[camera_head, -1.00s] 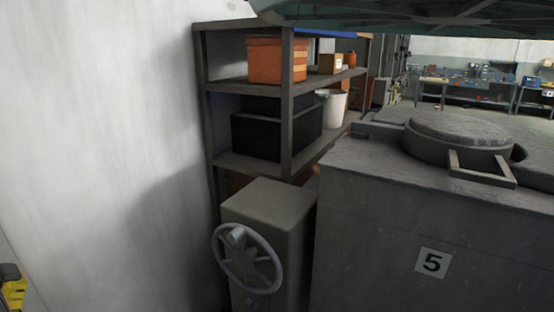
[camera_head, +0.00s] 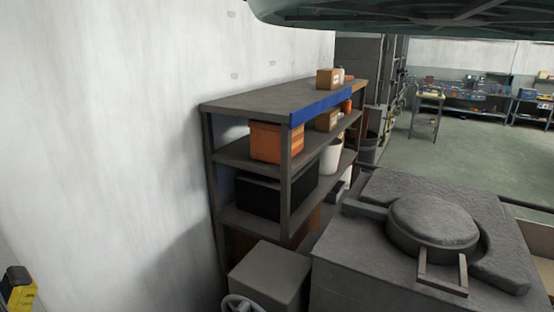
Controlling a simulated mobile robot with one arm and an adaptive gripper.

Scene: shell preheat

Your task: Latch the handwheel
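The handwheel (camera_head: 240,304) is a light grey spoked wheel on the front of a grey box-shaped housing (camera_head: 270,276). It is at the bottom edge of the head view, and only its upper rim shows. The rest of the wheel is cut off, so its latch state cannot be seen. My gripper does not show in the head view.
A large grey block (camera_head: 345,285) with a round lid (camera_head: 433,226) and a bar handle stands right of the housing. Metal shelves (camera_head: 250,98) with boxes stand behind, along the white wall (camera_head: 100,130). Open green floor (camera_head: 460,150) lies beyond at the right.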

